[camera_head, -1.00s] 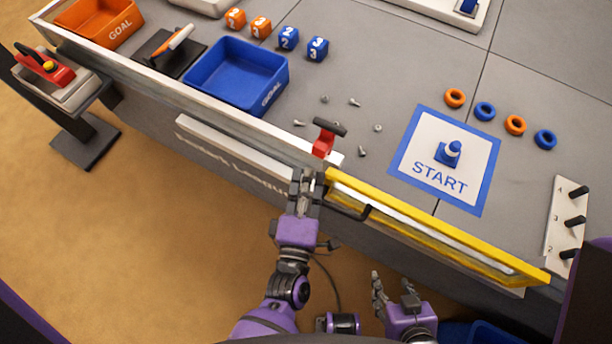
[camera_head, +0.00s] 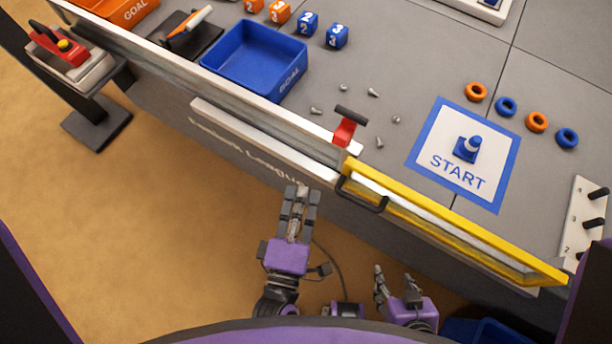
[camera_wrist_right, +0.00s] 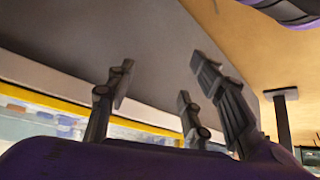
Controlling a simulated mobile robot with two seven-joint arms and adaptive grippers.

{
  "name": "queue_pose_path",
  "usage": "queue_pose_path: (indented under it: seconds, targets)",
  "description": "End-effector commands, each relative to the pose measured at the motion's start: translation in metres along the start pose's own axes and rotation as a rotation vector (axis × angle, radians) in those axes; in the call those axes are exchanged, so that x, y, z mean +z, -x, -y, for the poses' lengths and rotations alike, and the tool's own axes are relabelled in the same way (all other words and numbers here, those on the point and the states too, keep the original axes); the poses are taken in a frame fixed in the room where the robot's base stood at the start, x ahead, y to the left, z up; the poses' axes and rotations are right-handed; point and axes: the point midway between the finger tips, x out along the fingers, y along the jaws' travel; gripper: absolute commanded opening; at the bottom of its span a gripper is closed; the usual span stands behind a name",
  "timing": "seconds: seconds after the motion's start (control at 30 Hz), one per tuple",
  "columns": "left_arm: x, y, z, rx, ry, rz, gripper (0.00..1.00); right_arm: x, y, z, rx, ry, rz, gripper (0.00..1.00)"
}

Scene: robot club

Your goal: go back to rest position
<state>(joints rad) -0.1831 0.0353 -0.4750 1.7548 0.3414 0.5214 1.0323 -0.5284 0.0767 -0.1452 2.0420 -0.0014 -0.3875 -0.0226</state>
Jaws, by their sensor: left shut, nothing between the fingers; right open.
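My left gripper (camera_head: 297,205) is shut and empty in the head view. It is in front of the table's side, left of the yellow gate's black handle and apart from it. My right gripper (camera_head: 395,278) is open and empty at the bottom of the head view, below the yellow gate. In the right wrist view its open fingers (camera_wrist_right: 165,95) point up with nothing between them.
The yellow gate (camera_head: 460,225) closes the table's near edge, with a red latch (camera_head: 345,132) at its left end. A blue bin (camera_head: 255,60) and a START mat (camera_head: 465,185) are on the table.

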Motion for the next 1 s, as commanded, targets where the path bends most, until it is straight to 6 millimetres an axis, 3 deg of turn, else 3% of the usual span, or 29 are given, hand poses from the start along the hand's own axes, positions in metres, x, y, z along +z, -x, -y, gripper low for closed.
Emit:
queue_pose_path:
  seconds: [0.43,0.53,0.63,0.73,0.8,0.9,1.0]
  targets:
    - [0.002,0.008,0.002,-0.009,-0.034,0.006,0.00,0.001,0.001,0.004,-0.004,-0.007,0.001,0.48]
    - [0.012,0.008,0.016,-0.071,-0.183,0.062,0.00,0.002,0.002,0.004,-0.003,-0.010,0.004,0.48]
    - [0.011,0.013,0.039,-0.190,-0.492,0.176,0.00,-0.002,0.006,0.004,-0.004,-0.018,0.003,0.48]
    - [-0.021,0.043,0.052,-0.363,-0.884,0.325,0.00,-0.025,0.021,0.005,-0.008,-0.029,-0.014,0.48]
    - [-0.057,0.074,0.051,-0.488,-1.129,0.433,0.00,-0.045,0.036,0.006,-0.012,-0.038,-0.031,0.48]
    - [-0.104,0.112,0.039,-0.626,-1.339,0.534,0.00,-0.067,0.054,0.008,-0.018,-0.045,-0.052,0.48]
    - [-0.139,0.136,0.020,-0.705,-1.412,0.547,0.00,-0.087,0.067,0.011,-0.025,-0.044,-0.079,0.48]
